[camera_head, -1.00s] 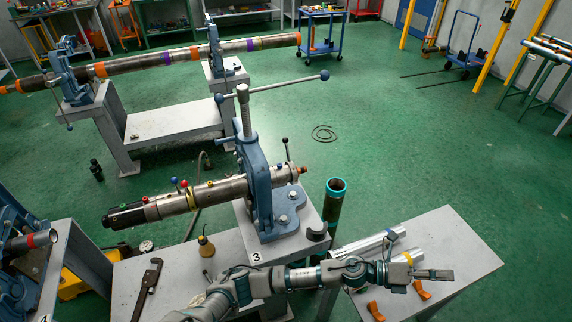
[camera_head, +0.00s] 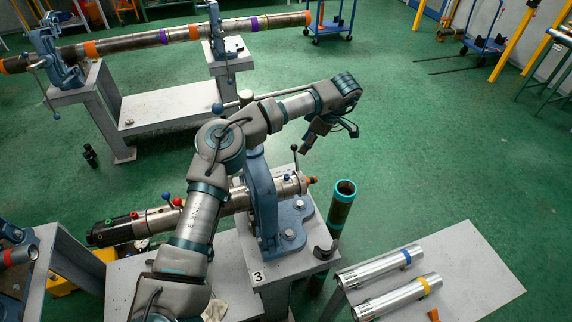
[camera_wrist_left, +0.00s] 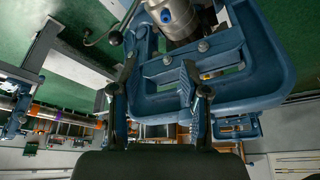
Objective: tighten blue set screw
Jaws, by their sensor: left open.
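A small blue screw head (camera_head: 287,178) shows on top of the metal tool body (camera_head: 225,205), near its right end beyond the vise (camera_head: 262,200). In the left wrist view a blue round fitting (camera_wrist_left: 166,15) sits on the silver cylinder at the top; it looks like the same screw. My left gripper (camera_head: 330,140) is open and empty, in the air above and to the right of the tool's end. In the left wrist view its two fingers (camera_wrist_left: 152,88) stand apart in front of the blue vise frame (camera_wrist_left: 220,60). My arm hides part of the tool and vise.
A vise handle bar (camera_head: 270,100) passes behind my arm. A black-knobbed lever (camera_head: 295,160) rises by the tool's end. An upright pipe (camera_head: 340,205) stands to the right. A side table (camera_head: 470,270) holds two silver tubes (camera_head: 378,268).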

